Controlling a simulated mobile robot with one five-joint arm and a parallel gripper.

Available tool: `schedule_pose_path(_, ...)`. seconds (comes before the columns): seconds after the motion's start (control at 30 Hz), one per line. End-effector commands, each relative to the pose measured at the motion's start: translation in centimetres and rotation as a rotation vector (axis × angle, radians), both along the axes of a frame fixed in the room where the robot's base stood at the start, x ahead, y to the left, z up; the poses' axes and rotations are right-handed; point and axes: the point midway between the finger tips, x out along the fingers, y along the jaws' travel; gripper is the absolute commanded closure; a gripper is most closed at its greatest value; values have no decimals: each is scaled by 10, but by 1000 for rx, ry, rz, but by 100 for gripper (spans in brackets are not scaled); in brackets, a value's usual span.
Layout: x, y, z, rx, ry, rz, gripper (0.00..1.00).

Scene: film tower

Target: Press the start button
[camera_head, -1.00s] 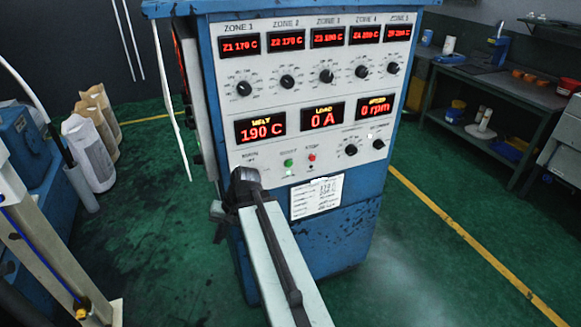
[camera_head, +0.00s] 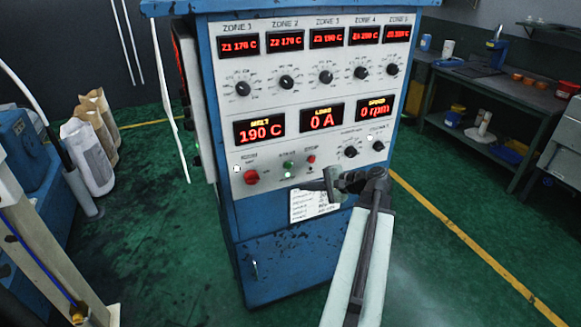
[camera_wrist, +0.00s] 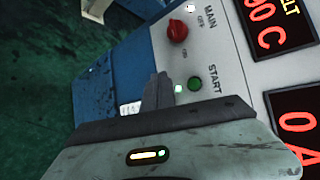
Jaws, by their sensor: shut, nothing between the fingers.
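The green start button (camera_head: 289,164) is on the lower white panel of the blue control cabinet, with a small lit lamp (camera_head: 288,175) just below it. The red stop button (camera_head: 311,159) is to its right. In the wrist view, the start button (camera_wrist: 194,84) is beside the START label, right of my fingertips. My gripper (camera_head: 328,181) is shut and empty, in front of the panel's lower edge, below and right of the start button in the head view. Its fingers also show in the wrist view (camera_wrist: 158,88). They do not cover the button; I cannot tell their distance from the panel.
A red main knob (camera_head: 251,177) sits left of the start button; it also shows in the wrist view (camera_wrist: 177,31). The speed display (camera_head: 376,108) reads 0 rpm. A paper label (camera_head: 308,206) is partly behind my arm.

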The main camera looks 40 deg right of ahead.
Motion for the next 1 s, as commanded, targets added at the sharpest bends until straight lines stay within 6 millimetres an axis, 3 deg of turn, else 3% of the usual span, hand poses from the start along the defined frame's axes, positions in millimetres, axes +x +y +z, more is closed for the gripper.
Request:
schedule_pose_path(0.27,16,-6,0,0,1,3,100)
schedule_pose_path(0.7,74,-30,0,-1,1,4,100)
schedule_pose_path(1.0,83,-32,0,-1,1,2,100)
